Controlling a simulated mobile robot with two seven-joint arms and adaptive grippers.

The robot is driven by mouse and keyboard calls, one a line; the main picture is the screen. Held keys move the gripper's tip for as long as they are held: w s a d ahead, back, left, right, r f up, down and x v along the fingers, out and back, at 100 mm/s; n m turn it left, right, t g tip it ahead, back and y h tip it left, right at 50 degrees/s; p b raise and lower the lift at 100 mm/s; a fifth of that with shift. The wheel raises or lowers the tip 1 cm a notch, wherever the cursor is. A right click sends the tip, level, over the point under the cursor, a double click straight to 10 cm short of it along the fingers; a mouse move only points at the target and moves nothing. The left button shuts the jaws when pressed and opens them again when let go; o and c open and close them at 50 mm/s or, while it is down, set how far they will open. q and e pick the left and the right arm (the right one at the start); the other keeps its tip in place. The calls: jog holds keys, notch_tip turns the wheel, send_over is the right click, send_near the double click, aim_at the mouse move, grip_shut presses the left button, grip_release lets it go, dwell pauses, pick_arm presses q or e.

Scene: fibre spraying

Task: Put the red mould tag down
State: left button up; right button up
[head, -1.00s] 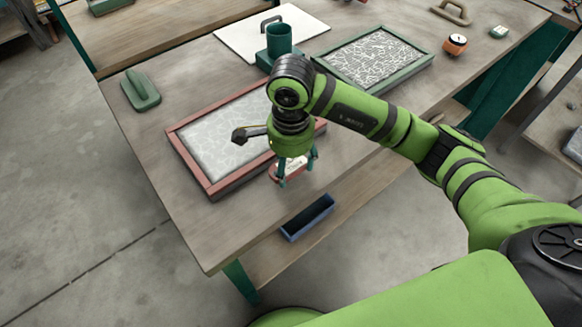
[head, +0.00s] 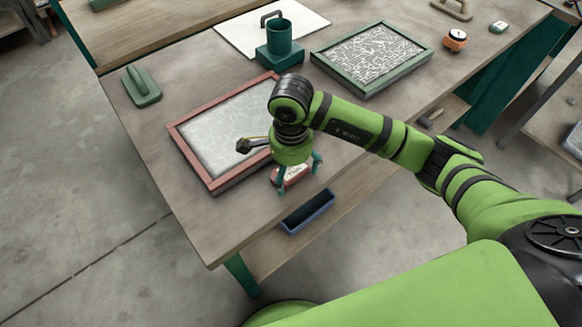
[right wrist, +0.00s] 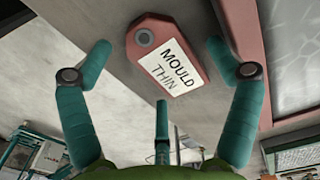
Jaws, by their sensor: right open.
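The red mould tag (right wrist: 150,42) carries a white label reading "MOULD THIN" and has a grey eyelet at one end. It lies flat on the table just beside the red-framed mould (right wrist: 242,38). In the head view the tag (head: 291,175) shows between the fingers of my right gripper (head: 298,176), near the table's front edge. The right gripper is open, its teal fingers spread apart on both sides of the tag and clear of it. The red-framed mould (head: 183,142) is partly hidden by my right arm. My left gripper is not in view.
A green-framed mould (head: 414,63), a teal cup on a base (head: 279,42) and a white board (head: 228,34) stand further back. A green float (head: 141,87) lies at left, an orange round item (head: 455,41) at right. A blue bin (head: 307,212) sits below the table's front edge.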

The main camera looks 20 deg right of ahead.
aim_at(291, 173)
jog(key=shift+r, duration=0.45)
notch_tip(291, 173, up, 11)
jog(key=b, duration=0.2)
jog(key=shift+r, duration=0.15)
